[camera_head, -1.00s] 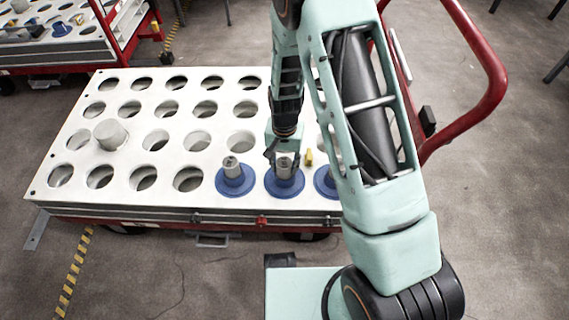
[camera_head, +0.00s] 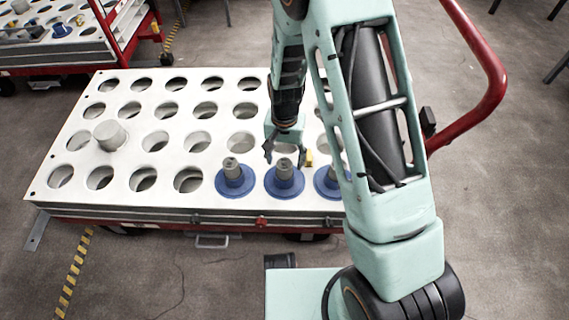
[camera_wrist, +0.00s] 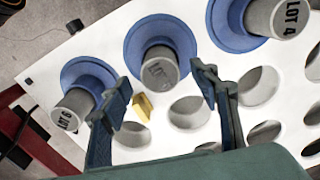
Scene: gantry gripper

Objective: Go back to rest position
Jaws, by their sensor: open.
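My gripper (camera_head: 285,152) is open and empty, just above and behind the middle blue-based grey part (camera_head: 284,180) at the front of the white tray. In the wrist view its two fingers (camera_wrist: 165,98) stand apart, with the middle part (camera_wrist: 157,70) beyond the gap between them. One part labelled LOT 6 (camera_wrist: 75,108) is partly behind the left finger. Another labelled LOT 4 (camera_wrist: 270,18) is at the top right. My arm partly hides the right-hand part (camera_head: 327,182) in the head view.
The white tray (camera_head: 120,205) has rows of round holes, mostly empty. A plain grey cylinder (camera_head: 110,134) stands in one at left. A small yellow piece (camera_head: 308,157) is beside my gripper. A red handle (camera_head: 490,90) rises at right. Another loaded cart (camera_head: 75,55) is at back left.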

